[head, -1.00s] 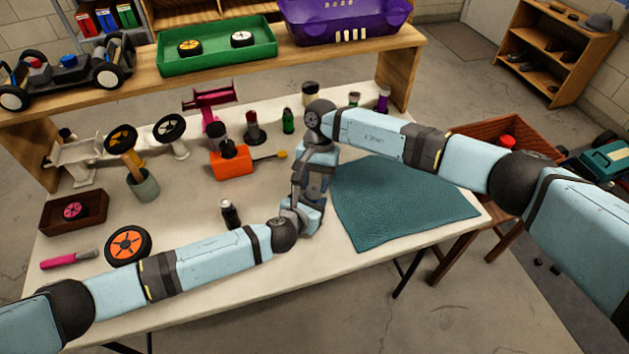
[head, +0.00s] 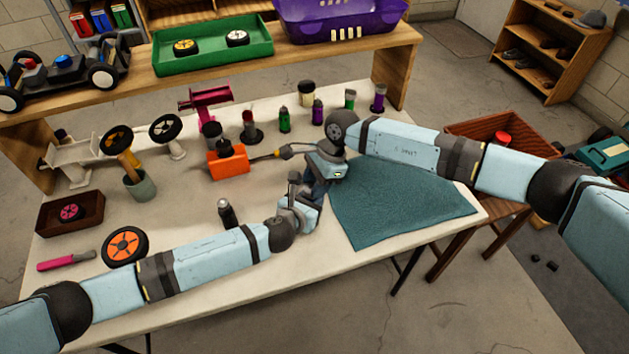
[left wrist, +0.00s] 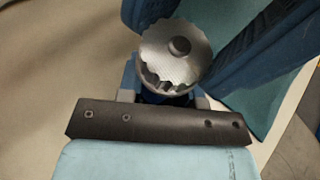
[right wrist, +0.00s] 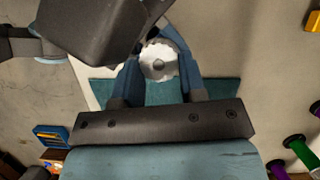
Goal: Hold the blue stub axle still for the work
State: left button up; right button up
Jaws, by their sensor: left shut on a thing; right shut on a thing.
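My left gripper (head: 303,207) is low over the table by the teal mat. In the left wrist view a little of the blue stub axle (left wrist: 152,96) shows between its fingers, which are shut on it. A silver serrated disc (left wrist: 178,52) with a round centre stud sits in front, covering most of the axle. My right gripper (head: 319,188) comes down close beside the left one. Its blue fingers flank the disc, which also shows in the right wrist view (right wrist: 160,62), and appear shut on it. In the head view the disc is hidden.
A teal mat (head: 400,205) lies to the right. An orange block (head: 229,164) with a yellow-ended rod stands left of my right wrist. A dark bottle (head: 227,212) stands close to my left forearm. Several coloured bottles line the back. The table's front edge is near.

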jog(key=m, duration=0.2)
jog(key=m+t, duration=0.2)
jog(key=m, duration=0.1)
jog(key=shift+s+d+m, duration=0.1)
jog(key=shift+s+m, duration=0.2)
jog(key=shift+y, duration=0.3)
jog(key=o, duration=1)
jog(key=shift+c, duration=0.2)
jog(key=shift+s, duration=0.1)
